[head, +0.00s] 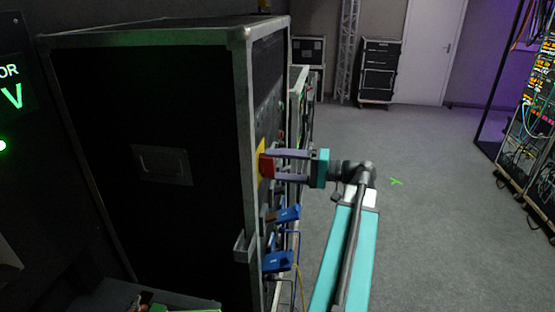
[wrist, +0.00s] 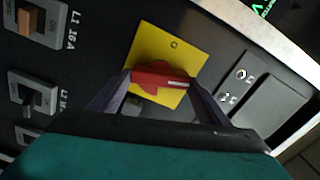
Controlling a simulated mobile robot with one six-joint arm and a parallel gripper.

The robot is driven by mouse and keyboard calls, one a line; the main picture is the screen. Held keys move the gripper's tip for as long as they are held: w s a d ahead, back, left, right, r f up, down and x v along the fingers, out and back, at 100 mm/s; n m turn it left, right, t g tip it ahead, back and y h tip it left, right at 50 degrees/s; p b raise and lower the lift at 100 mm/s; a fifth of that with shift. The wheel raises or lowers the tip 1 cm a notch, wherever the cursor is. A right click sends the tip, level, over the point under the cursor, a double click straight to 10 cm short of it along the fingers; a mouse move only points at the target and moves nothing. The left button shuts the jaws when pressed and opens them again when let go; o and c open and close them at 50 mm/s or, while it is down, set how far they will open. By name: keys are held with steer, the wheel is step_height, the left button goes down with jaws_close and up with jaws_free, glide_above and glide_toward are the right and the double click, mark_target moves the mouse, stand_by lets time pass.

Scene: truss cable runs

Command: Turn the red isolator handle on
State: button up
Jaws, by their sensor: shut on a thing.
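The red isolator handle (wrist: 160,79) sits on a yellow square plate (wrist: 178,52) in the wrist view. A small round mark shows on the plate above the handle. The handle lies across the plate in this tilted view, with a pale line at its right end. My gripper (wrist: 158,90) is shut on the handle, one finger at each end of it. In the head view my gripper (head: 277,165) reaches the panel from the right, and the red handle (head: 266,165) shows between its fingertips against the yellow plate (head: 260,150).
Breakers stand left of the plate in the wrist view, one with an orange-brown lever (wrist: 27,20) and one with a dark lever (wrist: 30,100). Blue connectors (head: 279,262) stick out below the handle in the head view. The grey floor (head: 430,190) to the right is open.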

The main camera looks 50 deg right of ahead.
steer(key=shift+m+p, duration=1.1)
steer(key=shift+m, duration=0.6)
steer(key=shift+f, duration=0.1)
steer(key=o, duration=1.1)
steer(key=shift+c, duration=0.2)
steer(key=shift+d, duration=0.1)
